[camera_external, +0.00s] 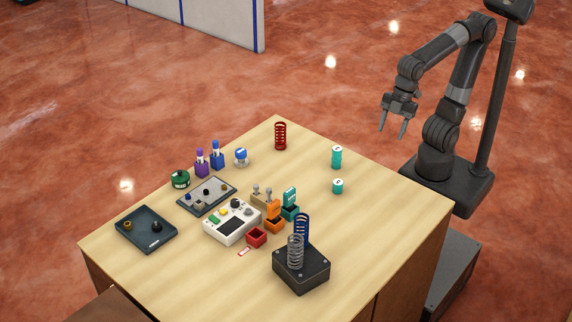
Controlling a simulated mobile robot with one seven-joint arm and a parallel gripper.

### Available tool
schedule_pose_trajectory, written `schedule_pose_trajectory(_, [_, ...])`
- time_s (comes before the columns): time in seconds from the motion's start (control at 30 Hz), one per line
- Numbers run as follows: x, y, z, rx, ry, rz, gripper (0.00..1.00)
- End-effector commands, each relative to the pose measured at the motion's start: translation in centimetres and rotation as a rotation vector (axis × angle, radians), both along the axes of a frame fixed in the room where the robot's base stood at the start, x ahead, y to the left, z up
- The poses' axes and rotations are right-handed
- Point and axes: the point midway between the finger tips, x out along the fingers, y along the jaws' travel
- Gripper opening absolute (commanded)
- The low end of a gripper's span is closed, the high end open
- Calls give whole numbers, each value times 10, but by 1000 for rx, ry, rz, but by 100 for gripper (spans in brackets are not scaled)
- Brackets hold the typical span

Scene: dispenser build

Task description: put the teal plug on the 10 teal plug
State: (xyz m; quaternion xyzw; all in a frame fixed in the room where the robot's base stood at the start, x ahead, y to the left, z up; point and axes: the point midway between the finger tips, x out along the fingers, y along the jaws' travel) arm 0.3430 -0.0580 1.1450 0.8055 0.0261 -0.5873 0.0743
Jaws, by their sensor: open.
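A taller teal cylinder (337,158) with a white top stands upright near the table's right rear edge. A shorter teal plug (338,187) with a pale, marked top stands apart from it, nearer the camera. The marks on both tops are too small to read, so I cannot tell which is the 10 teal plug, nor whether the taller one is a single piece or a stack. My gripper (392,131) is open and empty, raised to the right of both, with its fingers pointing down. It touches neither.
The wooden table (390,205) is bare around the teal pieces. A red spring (280,136) stands at the far edge. A dark base with upright springs (301,272) is nearer the camera. Small coloured bins (289,208), a white device (232,222) and trays (146,229) crowd the left half.

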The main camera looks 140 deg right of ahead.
Motion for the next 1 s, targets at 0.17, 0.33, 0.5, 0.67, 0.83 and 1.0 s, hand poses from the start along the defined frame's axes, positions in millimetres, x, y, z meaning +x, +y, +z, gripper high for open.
schedule_pose_trajectory(0.17, [-33, 39, -12, 49, -112, -65, 54])
schedule_pose_trajectory(0.33, [-49, 55, -22, 89, -167, -107, 54])
schedule_pose_trajectory(0.5, [-53, 59, -24, 102, -182, -122, 54])
schedule_pose_trajectory(0.67, [-53, 59, -24, 102, -181, -123, 54])
schedule_pose_trajectory(0.83, [-53, 59, -24, 101, -181, -122, 54])
schedule_pose_trajectory(1.0, [-53, 59, -24, 100, -181, -122, 54])
